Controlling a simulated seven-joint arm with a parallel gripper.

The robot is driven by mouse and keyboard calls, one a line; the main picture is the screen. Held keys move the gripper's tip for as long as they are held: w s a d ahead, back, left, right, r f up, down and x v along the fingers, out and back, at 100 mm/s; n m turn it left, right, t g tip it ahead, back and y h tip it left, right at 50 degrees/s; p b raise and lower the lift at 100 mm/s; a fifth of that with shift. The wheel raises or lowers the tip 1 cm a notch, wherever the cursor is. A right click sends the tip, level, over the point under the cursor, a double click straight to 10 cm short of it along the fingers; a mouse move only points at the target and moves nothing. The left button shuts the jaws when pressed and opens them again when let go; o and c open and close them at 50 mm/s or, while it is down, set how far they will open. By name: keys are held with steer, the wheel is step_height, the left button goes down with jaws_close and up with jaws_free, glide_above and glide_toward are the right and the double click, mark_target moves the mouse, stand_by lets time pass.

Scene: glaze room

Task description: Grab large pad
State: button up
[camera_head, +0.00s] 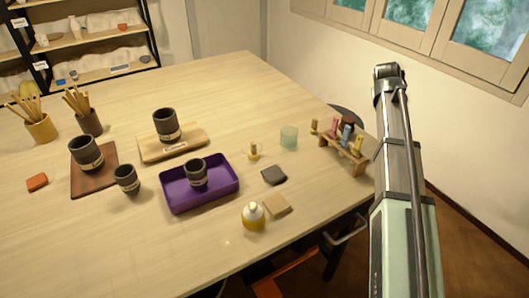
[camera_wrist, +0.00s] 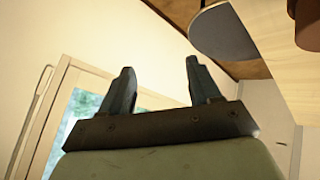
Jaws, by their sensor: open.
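A tan pad (camera_head: 277,205) lies flat on the table near its front right edge. A smaller-looking dark grey pad (camera_head: 274,175) lies just behind it. A red-orange block (camera_head: 37,182) lies far to the left. The tan one looks the largest of these flat pieces. My gripper (camera_wrist: 160,70) shows in the wrist view with its two fingers apart and nothing between them. It points toward the wall and window, away from the pads. In the head view my arm rises at the right, and the gripper's fingers cannot be made out there.
A yellow bottle (camera_head: 253,217) stands close left of the tan pad. A purple tray (camera_head: 200,187) with a dark cup (camera_head: 196,172) is farther left. A wooden rack (camera_head: 343,155) with small bottles and a greenish glass (camera_head: 289,137) stand behind. The table (camera_head: 235,265) is bare in front.

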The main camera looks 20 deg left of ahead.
steer(key=s+a+r+n+g+y, duration=0.1)
steer(key=s+a, duration=0.5)
steer(key=a, duration=0.4)
steer(key=s+a+r+n+g+y, duration=0.1)
steer(key=s+a+n+g, duration=0.1)
steer(key=s+a, duration=0.4)
steer(key=s+a+r+n+g+y, duration=0.1)
steer(key=s+a, duration=0.5)
steer(key=a, duration=1)
steer(key=shift+s+a+n+g+y, duration=0.2)
steer(key=shift+n+g+y, duration=0.1)
steer(key=shift+n+y, duration=0.3)
steer(key=n+g, duration=0.2)
glide_toward(253, 143)
steer(key=d+r, duration=0.1)
steer(key=f, duration=0.8)
steer(key=shift+a+f, duration=0.1)
steer(key=shift+a, duration=0.3)
steer(key=shift+w+a+f, duration=0.15)
steer(key=shift+f, duration=0.75)
steer(key=shift+w+a+f, duration=0.2)
steer(key=shift+f, duration=0.65)
steer(key=shift+w+a+f, duration=0.15)
steer(key=shift+f, duration=0.75)
steer(key=shift+c, duration=0.3)
steer(key=c, duration=1)
